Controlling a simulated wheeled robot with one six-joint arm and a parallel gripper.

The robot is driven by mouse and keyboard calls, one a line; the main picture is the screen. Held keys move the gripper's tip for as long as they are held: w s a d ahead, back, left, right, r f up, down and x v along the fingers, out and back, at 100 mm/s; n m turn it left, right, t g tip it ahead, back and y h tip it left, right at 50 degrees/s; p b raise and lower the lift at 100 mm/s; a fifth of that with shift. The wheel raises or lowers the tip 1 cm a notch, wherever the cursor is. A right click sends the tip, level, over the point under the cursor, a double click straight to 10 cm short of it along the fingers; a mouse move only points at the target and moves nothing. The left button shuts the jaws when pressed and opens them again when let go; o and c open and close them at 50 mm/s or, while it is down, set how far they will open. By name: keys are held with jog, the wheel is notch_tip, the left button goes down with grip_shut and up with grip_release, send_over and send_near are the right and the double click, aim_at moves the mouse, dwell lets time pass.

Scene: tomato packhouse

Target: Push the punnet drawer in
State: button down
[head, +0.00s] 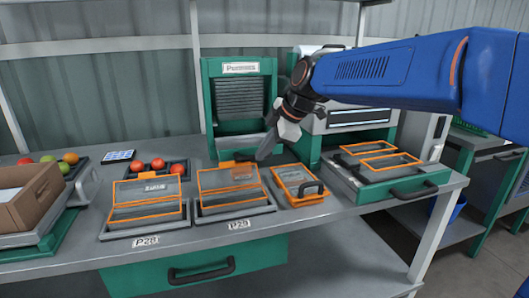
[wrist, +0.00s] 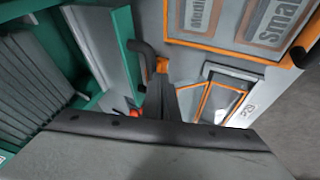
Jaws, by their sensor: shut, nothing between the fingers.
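The punnet drawer (head: 228,143) is the low green-fronted part of the green cabinet marked Punnets (head: 240,68). Its front stands out from the slatted face, and it shows in the wrist view (wrist: 103,45) as a green and grey panel. A black handle (head: 241,158) is on that front, and it also shows in the wrist view (wrist: 148,58). My gripper (head: 262,157) is shut and empty, low in front of the cabinet, at the handle's right end. In the wrist view its dark fingers (wrist: 170,85) point close beside the handle. I cannot tell whether they touch it.
Two orange-rimmed trays (head: 146,208) (head: 234,205) and an orange box with a black handle (head: 299,183) stand in front. An open green drawer unit (head: 366,192) is to the right. Tomatoes (head: 158,165) and a cardboard box (head: 28,200) are left.

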aim_at(247, 143)
jog(key=shift+w, duration=0.1)
jog(key=w+a, duration=0.1)
jog(key=w, duration=0.2)
jog(key=w+a, duration=0.1)
jog(key=w, duration=0.3)
jog(key=w+a, duration=0.1)
jog(key=w, duration=0.3)
jog(key=shift+w+a, duration=0.15)
jog(key=shift+w, duration=0.2)
jog(key=shift+r, duration=0.1)
